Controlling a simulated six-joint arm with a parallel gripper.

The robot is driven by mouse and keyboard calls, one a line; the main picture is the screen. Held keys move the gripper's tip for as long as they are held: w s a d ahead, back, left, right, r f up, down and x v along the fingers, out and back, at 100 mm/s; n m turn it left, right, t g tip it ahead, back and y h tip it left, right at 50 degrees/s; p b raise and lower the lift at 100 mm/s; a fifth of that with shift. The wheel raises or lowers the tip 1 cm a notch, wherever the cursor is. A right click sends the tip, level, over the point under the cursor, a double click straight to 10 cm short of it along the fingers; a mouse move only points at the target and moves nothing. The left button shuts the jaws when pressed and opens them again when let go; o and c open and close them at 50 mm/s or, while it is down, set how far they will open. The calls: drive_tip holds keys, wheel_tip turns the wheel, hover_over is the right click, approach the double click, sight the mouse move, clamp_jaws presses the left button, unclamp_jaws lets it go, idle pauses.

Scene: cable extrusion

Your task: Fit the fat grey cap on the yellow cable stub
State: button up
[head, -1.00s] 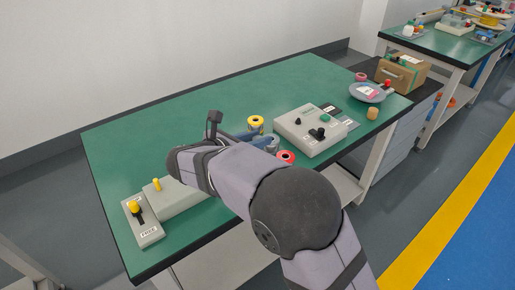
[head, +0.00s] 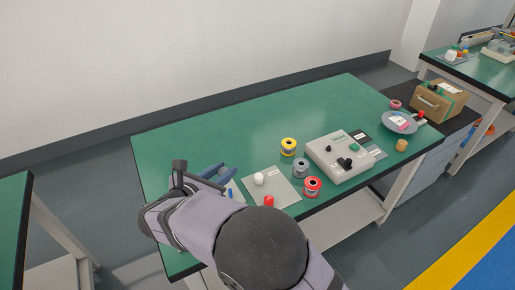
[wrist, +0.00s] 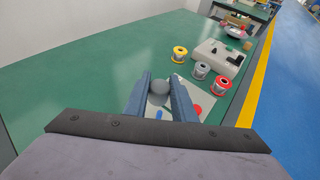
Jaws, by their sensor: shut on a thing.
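The fat grey cap (wrist: 160,87) is round-topped and sits between the blue fingers of my gripper (wrist: 160,98) in the wrist view. My gripper is shut on it and holds it above the table. In the head view my gripper (head: 218,175) is left of the pale mat, and the cap cannot be made out there. The yellow cable stub on its grey block is in neither view now; my arm covers that front left part of the table in the head view.
On the pale mat (head: 284,186) stand a white cap (head: 259,180) and a red cap (head: 269,201). Yellow (head: 288,147), grey (head: 300,168) and red (head: 312,187) spools stand to its right, then a grey control box (head: 340,157). The table's back left (head: 190,140) is clear.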

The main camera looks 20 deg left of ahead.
drive_tip(key=s+a, duration=0.1)
drive_tip(key=a, duration=0.1)
drive_tip(key=s+a+n+y+p, duration=0.1)
drive_tip(key=a, duration=0.1)
drive_tip(key=s+a+y, duration=0.1)
drive_tip(key=s+a, duration=0.1)
drive_tip(key=a, duration=0.1)
drive_tip(key=shift+f+n+p, duration=0.2)
drive_tip(key=shift+n+p, duration=0.2)
drive_tip(key=shift+a, duration=0.35)
drive_tip(key=shift+w+f, duration=0.1)
drive_tip(key=shift+f, duration=0.05)
drive_tip(key=shift+f+b, duration=2.55)
drive_tip(key=shift+f, duration=0.8)
drive_tip(key=shift+f, duration=0.15)
drive_tip(key=o, duration=1.4)
